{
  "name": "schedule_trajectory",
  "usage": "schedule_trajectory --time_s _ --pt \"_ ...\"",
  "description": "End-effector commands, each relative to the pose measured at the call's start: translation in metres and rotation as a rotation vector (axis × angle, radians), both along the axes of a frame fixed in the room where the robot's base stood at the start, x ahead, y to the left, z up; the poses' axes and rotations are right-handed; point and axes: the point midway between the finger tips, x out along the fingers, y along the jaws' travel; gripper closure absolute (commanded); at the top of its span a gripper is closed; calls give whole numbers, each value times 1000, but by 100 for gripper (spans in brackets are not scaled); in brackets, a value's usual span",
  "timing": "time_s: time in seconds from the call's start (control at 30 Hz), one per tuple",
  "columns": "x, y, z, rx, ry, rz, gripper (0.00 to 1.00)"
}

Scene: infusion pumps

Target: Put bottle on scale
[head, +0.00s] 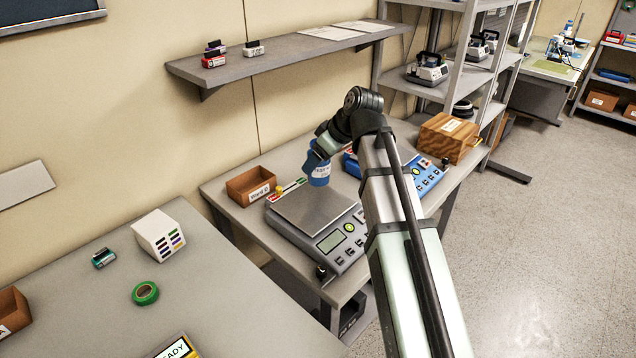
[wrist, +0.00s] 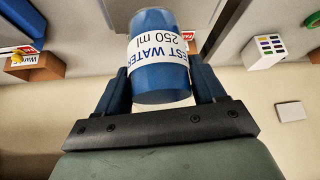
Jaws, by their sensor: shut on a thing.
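The blue bottle (head: 319,172) with a white label shows in the head view just above the back right part of the scale's plate. In the wrist view the bottle (wrist: 160,85) sits between the two fingers of my gripper (wrist: 160,88), and its label reads "TEST WATER 250 ml". My gripper (head: 317,158) is shut on the bottle. The scale (head: 310,212) has a bare grey metal plate, with a display and buttons on its front. I cannot tell whether the bottle's base touches the plate. My arm hides part of the area right of the scale.
A brown open bin (head: 250,185) stands left of the scale. A blue device (head: 428,178) and a wooden box (head: 449,137) stand to the right. A shelf (head: 280,52) hangs on the wall above. A white box (head: 158,234) and green tape (head: 145,293) are on the left table.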

Motion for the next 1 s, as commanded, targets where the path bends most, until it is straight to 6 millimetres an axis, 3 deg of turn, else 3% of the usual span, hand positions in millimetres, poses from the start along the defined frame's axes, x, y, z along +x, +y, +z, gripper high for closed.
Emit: schedule_trajectory --time_s 0.1,0.37,0.6,1.0 --pt "-1 0 -19 0 2 0 71" --pt "-1 0 -34 0 1 -2 71" --pt "-1 0 -60 -1 1 -1 71" --pt "0 0 -66 0 0 -2 71"
